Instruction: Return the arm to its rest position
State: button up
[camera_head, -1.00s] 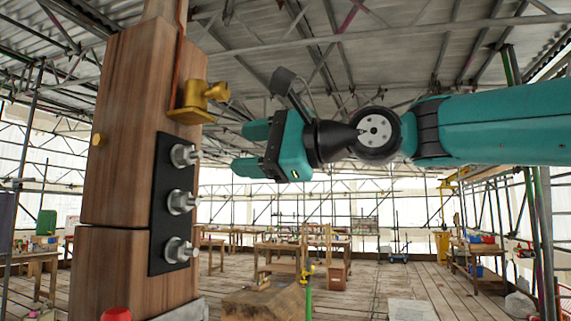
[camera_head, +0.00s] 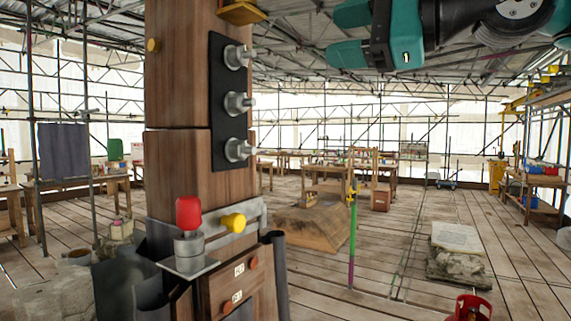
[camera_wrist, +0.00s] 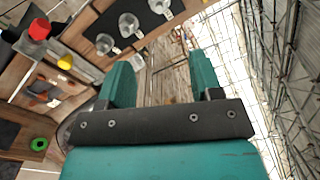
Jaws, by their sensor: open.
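My gripper (camera_head: 350,34) is at the top of the head view, right of the wooden post (camera_head: 180,95) and apart from it. Its two teal fingers are open with nothing between them. The wrist view shows the same open fingers of my gripper (camera_wrist: 160,80) with wooden floor beyond the gap. The black plate (camera_head: 218,110) with three steel bolts is fixed to the post; it also shows at the top of the wrist view (camera_wrist: 105,12). Most of my arm is cut off by the top edge of the head view.
A red knob (camera_head: 188,212) and a yellow knob (camera_head: 233,223) sit on a metal bracket low on the post. A brass fitting (camera_head: 240,12) is partly cut off above the plate. A wooden block (camera_head: 310,228) and a red gas bottle (camera_head: 470,308) stand on the plank floor.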

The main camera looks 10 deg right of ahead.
jog(key=s+a+f+n+g+h, duration=0.1)
jog(key=f+n+g+h, duration=0.15)
jog(key=f, duration=0.55)
jog(key=s+f+n+g+h, duration=0.15)
jog(key=f+n, duration=0.25)
jog(key=f, duration=0.4)
jog(key=s+a+f+n+g+h, duration=0.1)
jog(key=s+f+n, duration=0.15)
jog(key=f, duration=0.55)
jog(key=s+d+f+n+g+h, duration=0.1)
jog(key=s+f+n+g+h, duration=0.1)
jog(key=s+f+n, duration=0.3)
jog(key=s+d+f+n+g+h, duration=0.2)
jog(key=s+f, duration=0.5)
jog(key=f, duration=0.4)
jog(key=n+g+h, duration=0.1)
jog(key=n+g, duration=0.1)
jog(key=n, duration=0.1)
jog(key=shift+s+d+f, duration=0.2)
jog(key=shift+s+d, duration=0.1)
jog(key=shift+s, duration=0.05)
